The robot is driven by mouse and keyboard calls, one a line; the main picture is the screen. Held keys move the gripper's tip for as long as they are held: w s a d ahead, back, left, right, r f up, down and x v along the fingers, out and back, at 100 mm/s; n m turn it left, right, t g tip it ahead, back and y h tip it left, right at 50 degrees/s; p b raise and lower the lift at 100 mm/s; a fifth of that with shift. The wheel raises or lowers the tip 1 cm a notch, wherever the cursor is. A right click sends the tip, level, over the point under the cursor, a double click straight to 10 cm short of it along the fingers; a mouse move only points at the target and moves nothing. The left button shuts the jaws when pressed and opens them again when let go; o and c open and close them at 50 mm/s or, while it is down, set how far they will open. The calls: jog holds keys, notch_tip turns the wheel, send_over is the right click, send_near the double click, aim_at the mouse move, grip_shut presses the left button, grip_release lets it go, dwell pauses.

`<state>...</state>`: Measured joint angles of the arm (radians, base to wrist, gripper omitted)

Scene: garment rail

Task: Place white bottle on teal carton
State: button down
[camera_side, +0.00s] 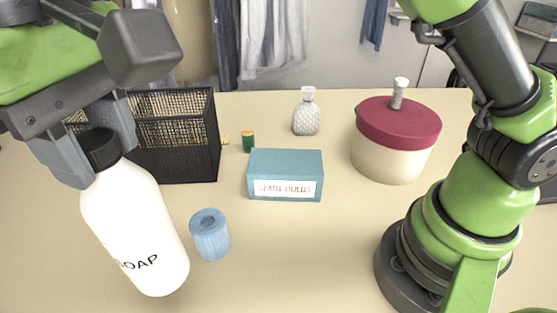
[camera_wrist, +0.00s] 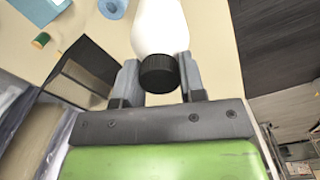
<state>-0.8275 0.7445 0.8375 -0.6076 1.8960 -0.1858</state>
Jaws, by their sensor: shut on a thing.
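The white bottle (camera_side: 133,225) has a black cap and the letters "OAP" showing. It hangs tilted in the left foreground of the side view. My gripper (camera_side: 105,150) is shut on it at the black cap. In the wrist view, the white bottle (camera_wrist: 160,25) extends away from my gripper (camera_wrist: 158,75), with the cap between the two fingers. The teal carton (camera_side: 285,175), with a white label on its front, sits on the table to the right of the bottle. Its flat top is bare.
A blue cylinder (camera_side: 210,234) with a hole in its top stands between bottle and carton. A black mesh basket (camera_side: 175,135) is behind the bottle. A small green cylinder (camera_side: 248,141), a glass bottle (camera_side: 306,114) and a red-lidded pot (camera_side: 396,140) stand around the carton.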

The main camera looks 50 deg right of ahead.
jog(key=w+d+r, duration=0.2)
jog(key=d, duration=0.8)
jog(key=w+d+r+m, duration=0.1)
jog(key=d+r, duration=0.1)
jog(key=d, duration=0.8)
jog(key=w+d+r, duration=0.2)
jog(key=d+r, duration=0.1)
jog(key=d, duration=0.7)
notch_tip(320, 180, down, 10)
jog(key=shift+a, duration=0.15)
jog(key=shift+s+f, duration=0.1)
jog(key=shift+f, duration=0.05)
jog(key=c, duration=0.7)
grip_release()
